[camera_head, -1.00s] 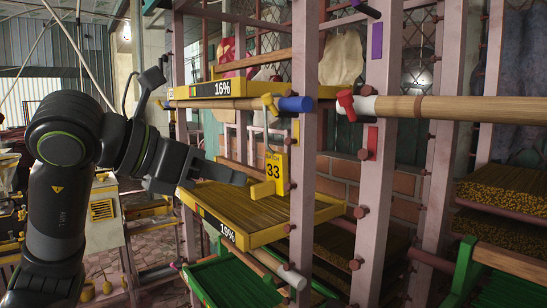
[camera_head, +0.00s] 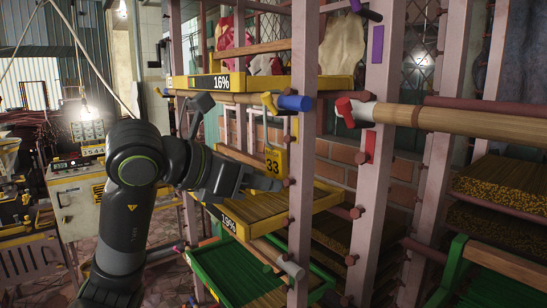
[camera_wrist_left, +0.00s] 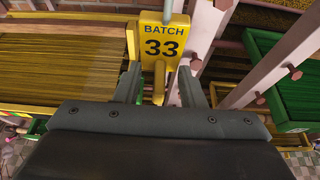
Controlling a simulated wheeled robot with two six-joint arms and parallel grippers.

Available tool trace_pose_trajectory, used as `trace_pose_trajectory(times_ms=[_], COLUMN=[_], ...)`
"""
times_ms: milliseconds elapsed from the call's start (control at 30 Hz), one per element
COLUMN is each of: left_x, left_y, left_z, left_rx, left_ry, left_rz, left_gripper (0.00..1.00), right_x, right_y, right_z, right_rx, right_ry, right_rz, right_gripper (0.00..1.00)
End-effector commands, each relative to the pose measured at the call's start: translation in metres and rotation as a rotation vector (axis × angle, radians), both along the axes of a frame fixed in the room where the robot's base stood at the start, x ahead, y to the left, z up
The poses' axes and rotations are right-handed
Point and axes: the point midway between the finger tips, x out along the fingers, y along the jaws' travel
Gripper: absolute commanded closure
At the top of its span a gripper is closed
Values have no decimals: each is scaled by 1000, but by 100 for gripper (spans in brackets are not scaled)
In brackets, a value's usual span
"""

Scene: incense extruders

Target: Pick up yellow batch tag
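The yellow batch tag (camera_head: 273,161), marked 33, hangs by the pink rack post in the head view. In the left wrist view the tag (camera_wrist_left: 163,45) reads BATCH 33 and is upright, with a narrow yellow stem below its plate. My left gripper (camera_head: 270,184) is just below the plate in the head view, covering the tag's lower part. In the left wrist view my left gripper (camera_wrist_left: 162,88) is open, its two fingers apart on either side of the stem, with gaps visible. My right gripper is not in view.
A yellow tray labelled 16% (camera_head: 285,83) is above the tag. A yellow tray labelled 19% (camera_head: 250,226) lies below my gripper, and a green tray (camera_head: 205,270) is lower. The pink post (camera_head: 303,190) stands close to the right of my fingers.

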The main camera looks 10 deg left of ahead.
Motion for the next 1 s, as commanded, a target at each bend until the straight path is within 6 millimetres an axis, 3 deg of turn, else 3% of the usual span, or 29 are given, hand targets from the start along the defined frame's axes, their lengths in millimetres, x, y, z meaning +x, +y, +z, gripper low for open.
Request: trace_pose_trajectory(times_ms=[167,433,1000], left_x=[0,0,0], left_y=[0,0,0], left_z=[0,0,6], left_rx=[-1,0,-1], left_ry=[1,1,-1], left_rz=[0,0,0], left_gripper=[64,99,100], right_x=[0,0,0], right_y=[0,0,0], right_z=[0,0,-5], right_rx=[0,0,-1], right_ry=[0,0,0], right_rz=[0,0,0], right_gripper=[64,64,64])
